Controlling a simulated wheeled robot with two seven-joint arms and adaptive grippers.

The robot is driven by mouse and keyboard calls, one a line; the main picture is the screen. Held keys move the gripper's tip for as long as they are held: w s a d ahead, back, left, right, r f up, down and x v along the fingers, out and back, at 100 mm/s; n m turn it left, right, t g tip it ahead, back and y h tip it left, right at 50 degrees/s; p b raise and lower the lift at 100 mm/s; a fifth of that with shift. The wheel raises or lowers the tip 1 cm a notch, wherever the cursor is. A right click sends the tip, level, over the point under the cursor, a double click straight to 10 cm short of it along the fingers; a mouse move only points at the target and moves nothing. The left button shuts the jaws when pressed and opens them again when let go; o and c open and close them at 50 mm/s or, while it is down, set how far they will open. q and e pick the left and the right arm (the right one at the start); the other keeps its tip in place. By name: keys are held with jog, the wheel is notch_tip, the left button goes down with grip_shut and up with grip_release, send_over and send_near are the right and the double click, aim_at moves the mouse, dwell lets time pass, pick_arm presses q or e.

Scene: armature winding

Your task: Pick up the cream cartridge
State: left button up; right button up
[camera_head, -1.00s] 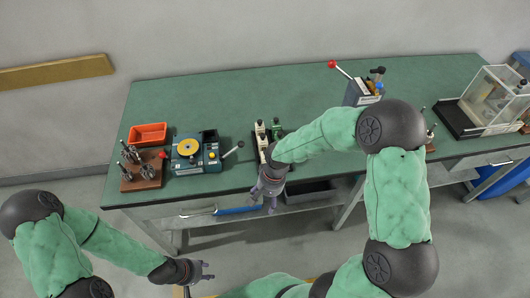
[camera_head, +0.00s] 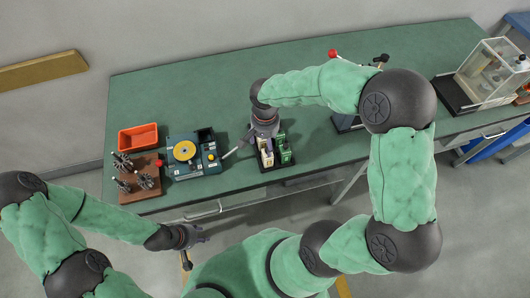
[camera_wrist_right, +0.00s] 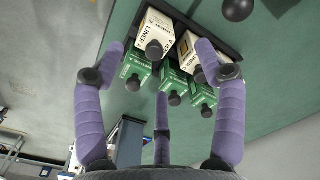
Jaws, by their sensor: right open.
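In the head view, cream cartridges (camera_head: 266,157) and green cartridges (camera_head: 284,153) stand in a dark rack near the bench's front edge. My right gripper (camera_head: 267,137) is over the rack and hides part of it. In the right wrist view, two cream cartridges labelled LINER (camera_wrist_right: 156,28) show with dark round knobs, beside several green ones (camera_wrist_right: 172,86). The open purple fingers of my right gripper (camera_wrist_right: 163,58) spread around the cartridges, holding none. I cannot tell whether a finger touches one. My left gripper (camera_head: 195,237) is off the bench's front edge, apart from the cartridges; its opening is unclear.
A winding device with a yellow disc (camera_head: 185,151) stands left of the rack, its lever reaching towards it. Further left are an orange bin (camera_head: 138,138) and a brown block with metal parts (camera_head: 140,190). A clear case (camera_head: 492,72) is at far right. The bench behind is clear.

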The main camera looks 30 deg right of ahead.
aim_at(266, 149)
notch_tip(266, 149, down, 4)
jog(key=shift+f+b, duration=0.25)
jog(key=shift+b, duration=0.2)
jog(key=shift+s+d+f, duration=0.15)
jog(key=shift+f, duration=0.35)
jog(key=f, duration=0.2)
jog(key=f+b, duration=0.1)
jog(key=f, duration=0.1)
jog(key=shift+s+d+f, duration=0.1)
jog(key=shift+d, duration=0.1)
jog(key=c, duration=1.3)
